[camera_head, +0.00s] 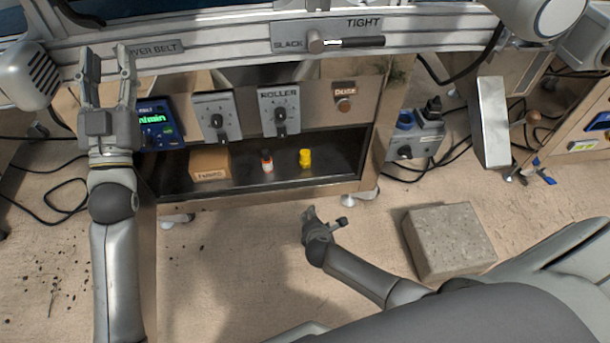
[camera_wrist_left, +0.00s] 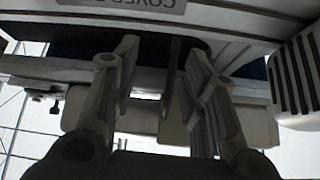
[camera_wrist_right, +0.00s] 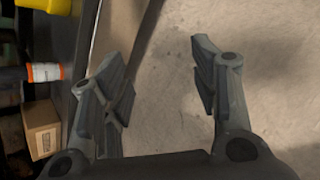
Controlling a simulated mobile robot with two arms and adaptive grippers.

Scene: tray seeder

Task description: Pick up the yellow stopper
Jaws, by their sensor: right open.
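The yellow stopper (camera_head: 305,158) stands on the dark shelf (camera_head: 330,162) under the control panel, to the right of a small bottle. It shows partly, cut off, at the top left of the right wrist view (camera_wrist_right: 48,5). My right gripper (camera_head: 325,214) is in front of and below the shelf, apart from the stopper. In the right wrist view its fingers (camera_wrist_right: 160,85) are spread with nothing between them. My left gripper (camera_head: 108,62) is raised at the far left by the cover belt rail. Its fingers (camera_wrist_left: 170,75) are apart and empty.
An orange-and-white bottle (camera_head: 267,161) and a cardboard box (camera_head: 209,163) stand on the shelf left of the stopper. Knob panels (camera_head: 279,111) hang above it. A stone block (camera_head: 449,243) lies on the floor to the right. Cables lie on both sides.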

